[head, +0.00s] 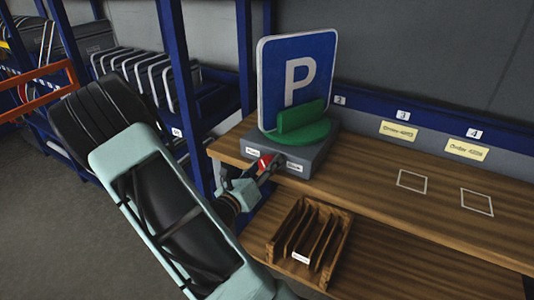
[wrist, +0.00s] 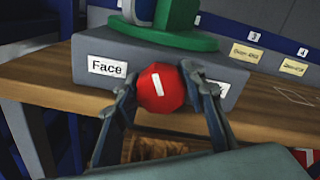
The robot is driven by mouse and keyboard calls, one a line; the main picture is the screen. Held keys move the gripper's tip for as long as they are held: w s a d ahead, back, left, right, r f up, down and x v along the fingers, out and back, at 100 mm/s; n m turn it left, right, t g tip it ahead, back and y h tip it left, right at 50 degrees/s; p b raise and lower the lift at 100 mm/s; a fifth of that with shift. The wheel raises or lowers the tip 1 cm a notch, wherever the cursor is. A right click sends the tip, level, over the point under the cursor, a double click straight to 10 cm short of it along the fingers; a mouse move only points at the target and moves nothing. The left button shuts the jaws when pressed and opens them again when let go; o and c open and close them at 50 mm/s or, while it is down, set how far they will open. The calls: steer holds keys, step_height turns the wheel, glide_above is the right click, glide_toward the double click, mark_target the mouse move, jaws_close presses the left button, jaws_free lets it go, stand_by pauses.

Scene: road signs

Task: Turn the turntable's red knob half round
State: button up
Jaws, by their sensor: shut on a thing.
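My gripper (wrist: 163,92) is shut on the knob, one finger on each side. In the head view the gripper (head: 266,165) covers part of the knob (head: 263,161). The grey base (head: 320,152) carries a green round turntable (head: 318,133) with a green block holding a blue parking sign (head: 271,80). The sign's white P faces the front. A "Face" label (wrist: 107,67) is left of the knob; the label on the right is partly hidden by my finger.
The base stands on a wooden bench (head: 375,190). A wooden slotted rack (head: 280,248) sits lower, in front. White outlined squares (head: 412,181) and order cards (head: 398,131) lie to the right, where the bench is clear. Blue shelving (head: 178,75) stands at the left.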

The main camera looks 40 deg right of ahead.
steer(key=n+p, duration=0.2)
steer(key=p, duration=0.1)
steer(key=shift+r+n, duration=0.15)
steer(key=shift+n, duration=0.25)
steer(key=shift+n+p, duration=0.5)
steer(key=shift+f, duration=0.2)
steer(key=o, duration=1.1)
steer(key=shift+o, duration=0.2)
steer(key=shift+a, duration=0.1)
steer(key=v, duration=0.8)
